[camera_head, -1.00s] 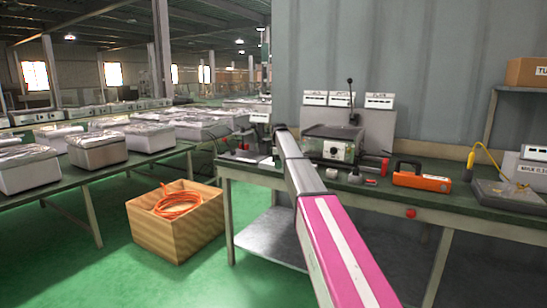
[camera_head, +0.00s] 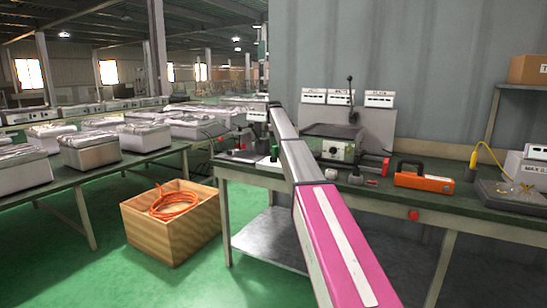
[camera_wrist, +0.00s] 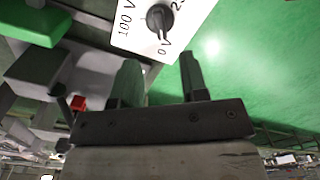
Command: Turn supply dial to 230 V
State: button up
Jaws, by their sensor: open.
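In the wrist view, a white panel with a round black supply dial (camera_wrist: 160,18) is at the top edge. The panel carries "100 V", "0 V" and a cut-off label beginning with "2". The dial's pointer appears to face the 0 V mark. My gripper (camera_wrist: 160,72) is open, its two fingers apart and pointing toward the panel, with the dial beyond the gap between their tips. Nothing is held. In the head view my arm reaches away over the workbench (camera_head: 460,215), and my gripper cannot be made out.
A grey device with a dial face (camera_head: 337,150) stands on the bench right of my arm. An orange tool (camera_head: 423,178) lies further right. A wooden crate (camera_head: 165,235) with an orange cable is on the floor. Left of it stands a table with several metal boxes (camera_head: 90,150).

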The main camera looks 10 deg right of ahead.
aim_at(274, 159)
notch_tip(274, 159, down, 8)
jog(key=shift+f, duration=0.2)
jog(key=shift+c, duration=0.3)
grip_shut()
